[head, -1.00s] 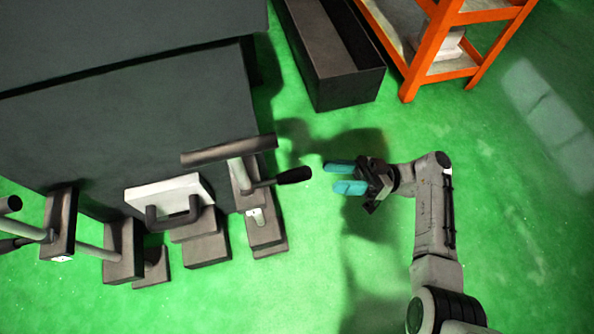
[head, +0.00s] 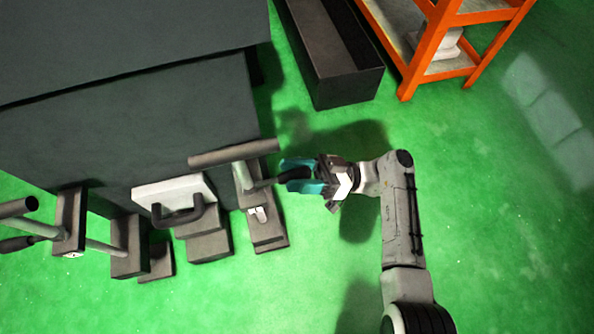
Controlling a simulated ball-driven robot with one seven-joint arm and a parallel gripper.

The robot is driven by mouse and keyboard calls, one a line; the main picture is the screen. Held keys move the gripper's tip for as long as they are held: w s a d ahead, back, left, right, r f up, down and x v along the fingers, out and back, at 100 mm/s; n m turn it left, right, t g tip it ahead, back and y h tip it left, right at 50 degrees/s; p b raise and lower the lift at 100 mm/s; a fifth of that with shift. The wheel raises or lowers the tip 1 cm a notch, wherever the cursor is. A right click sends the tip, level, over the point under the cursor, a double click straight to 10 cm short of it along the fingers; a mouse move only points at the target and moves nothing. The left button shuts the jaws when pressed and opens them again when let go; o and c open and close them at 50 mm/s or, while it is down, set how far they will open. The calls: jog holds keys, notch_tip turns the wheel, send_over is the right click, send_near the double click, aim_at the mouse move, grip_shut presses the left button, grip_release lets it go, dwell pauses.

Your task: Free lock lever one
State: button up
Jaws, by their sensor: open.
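A lock lever with a black handle (head: 294,174) sticks out to the right from a dark bracket (head: 266,232) on the grinder's right end. A grey bar (head: 233,153) crosses above it. My gripper (head: 299,177) is open, with its teal fingers on either side of the black handle. Part of the handle is hidden by the fingers. I cannot tell whether the fingers touch it. A small light label (head: 259,214) shows on the bracket. Which lever is number one cannot be read.
The dark grinder body (head: 130,120) fills the left. A white plate with a dark handle (head: 177,193) and another lever assembly (head: 68,222) stand to the left. A dark trough (head: 345,88) and an orange rack (head: 418,62) stand at the back. Green floor is clear at right.

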jog(key=shift+c, duration=0.3)
grip_shut()
dwell(0.4)
